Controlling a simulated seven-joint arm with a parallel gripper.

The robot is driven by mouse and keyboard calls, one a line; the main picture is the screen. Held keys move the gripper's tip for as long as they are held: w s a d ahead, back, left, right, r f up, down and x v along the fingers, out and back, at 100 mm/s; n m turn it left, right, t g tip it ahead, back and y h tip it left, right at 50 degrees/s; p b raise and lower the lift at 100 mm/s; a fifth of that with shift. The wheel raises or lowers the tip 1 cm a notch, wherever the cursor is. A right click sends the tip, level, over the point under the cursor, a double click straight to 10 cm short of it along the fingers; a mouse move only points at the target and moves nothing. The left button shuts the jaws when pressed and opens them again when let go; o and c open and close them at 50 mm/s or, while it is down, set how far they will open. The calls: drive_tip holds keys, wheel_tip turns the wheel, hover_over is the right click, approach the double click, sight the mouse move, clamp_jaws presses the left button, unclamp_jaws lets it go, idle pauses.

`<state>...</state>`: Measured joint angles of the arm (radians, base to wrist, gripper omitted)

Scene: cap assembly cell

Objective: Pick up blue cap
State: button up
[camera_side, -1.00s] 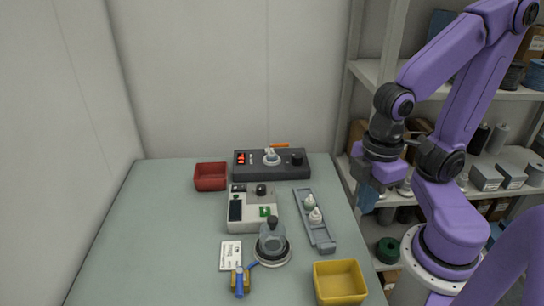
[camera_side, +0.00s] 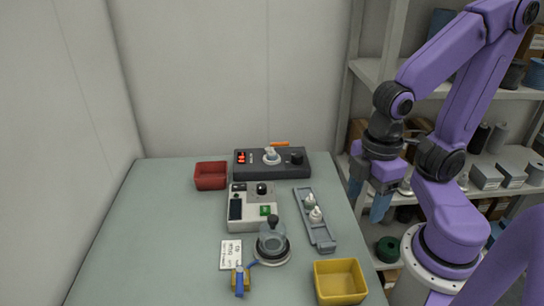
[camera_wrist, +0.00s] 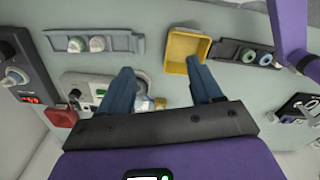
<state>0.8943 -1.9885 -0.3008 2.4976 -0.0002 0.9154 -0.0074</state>
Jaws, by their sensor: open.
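My gripper (camera_side: 368,200) hangs at the right edge of the table in the side view, with nothing between its blue fingers. In the wrist view my gripper (camera_wrist: 160,67) has its two fingers wide apart over the table. A dark tray (camera_wrist: 229,50) at the upper right of the wrist view holds two round ring-like caps. The left one (camera_wrist: 248,55) looks greenish and the right one (camera_wrist: 265,59) bluish-grey, but they are too small to tell their colours surely. They lie to the right of my fingers, well apart from them. The side view does not show this tray.
A yellow bin (camera_side: 340,283) stands at the front right. A grey tray (camera_side: 322,236) holds white bottles. The table's left side is clear.

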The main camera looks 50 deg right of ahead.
drive_tip(key=w+a+r+n+t+h, duration=0.1)
drive_tip(key=w+n, duration=0.1)
drive_tip(key=w, duration=0.8)
drive_tip(key=w+a+r+n+h, duration=0.1)
drive_tip(key=w+r+n, duration=0.1)
drive_tip(key=w, duration=0.9)
drive_tip(key=n+h, duration=0.3)
hover_over(272, 155)
drive_tip(key=a, duration=0.2)
wheel_tip(272, 155, down, 11)
drive_tip(key=shift+w+a, duration=0.15)
drive_tip(key=shift+d+x, duration=0.15)
drive_tip(key=shift+x, duration=1.2)
drive_tip(key=shift+d+x, duration=0.15)
drive_tip(key=shift+x, duration=1.2)
drive_tip(key=shift+r, duration=0.1)
drive_tip(key=c, duration=0.8)
drive_tip(key=shift+c, duration=0.2)
